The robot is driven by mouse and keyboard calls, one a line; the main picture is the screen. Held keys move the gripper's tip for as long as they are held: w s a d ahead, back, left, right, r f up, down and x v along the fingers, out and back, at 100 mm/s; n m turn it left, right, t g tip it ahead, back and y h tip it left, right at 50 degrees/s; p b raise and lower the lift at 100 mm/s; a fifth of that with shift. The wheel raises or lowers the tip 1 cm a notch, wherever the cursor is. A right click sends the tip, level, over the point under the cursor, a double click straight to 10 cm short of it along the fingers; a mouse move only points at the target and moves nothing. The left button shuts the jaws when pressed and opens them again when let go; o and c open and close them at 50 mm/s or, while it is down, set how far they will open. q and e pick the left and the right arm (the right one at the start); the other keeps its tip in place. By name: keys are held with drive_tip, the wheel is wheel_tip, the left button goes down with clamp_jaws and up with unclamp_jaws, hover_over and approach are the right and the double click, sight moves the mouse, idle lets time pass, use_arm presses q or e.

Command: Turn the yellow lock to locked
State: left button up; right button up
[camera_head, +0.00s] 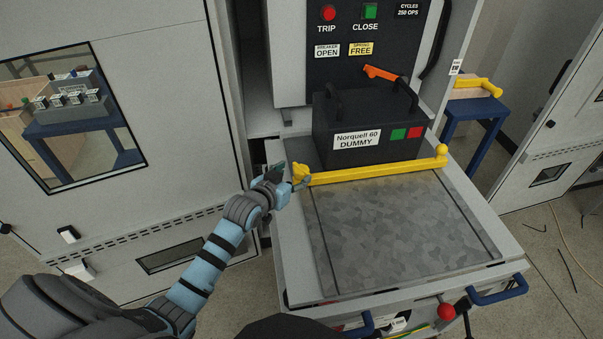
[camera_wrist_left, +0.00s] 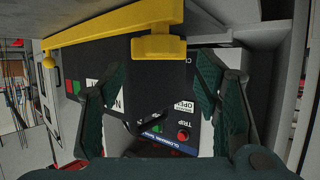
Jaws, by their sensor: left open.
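The yellow lock (camera_head: 375,171) is a long bar lying across the trolley top in front of the dummy breaker. It has a ball at its right end and a block at its left end. In the left wrist view the bar (camera_wrist_left: 105,27) crosses the upper part, its block (camera_wrist_left: 158,47) just above the space between the fingers. My left gripper (camera_head: 288,177) is at the block end of the bar. Its fingers (camera_wrist_left: 160,75) are apart, with nothing held between them; whether they touch the block I cannot tell. My right gripper is not in view.
The black dummy breaker (camera_head: 365,127) stands behind the bar. The grey trolley top (camera_head: 400,230) is bare in front of it. A cabinet (camera_head: 110,215) stands on the left. Blue handles (camera_head: 497,292) and a red knob (camera_head: 446,312) are at the trolley's front edge.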

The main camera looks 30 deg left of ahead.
sight(300, 170)
use_arm(q)
drive_tip(key=b+x, duration=0.1)
drive_tip(key=x, duration=0.4)
drive_tip(key=shift+w+f, duration=0.3)
drive_tip(key=shift+w+b, duration=0.25)
drive_tip(key=shift+b, duration=0.05)
drive_tip(key=c, duration=1.1)
drive_tip(key=m+h+b, duration=0.1)
drive_tip(key=h+b, duration=0.1)
drive_tip(key=b, duration=0.1)
drive_tip(key=m+g+h+b, duration=0.1)
drive_tip(key=m+h+b, duration=0.1)
drive_tip(key=b, duration=0.2)
drive_tip(key=m+h+b, duration=0.2)
drive_tip(key=b, duration=0.2)
drive_tip(key=shift+f, duration=0.25)
drive_tip(key=shift+r+m+g+h+b, duration=0.2)
drive_tip(key=shift+m+g+h+b, duration=0.35)
drive_tip(key=shift+b, duration=0.4)
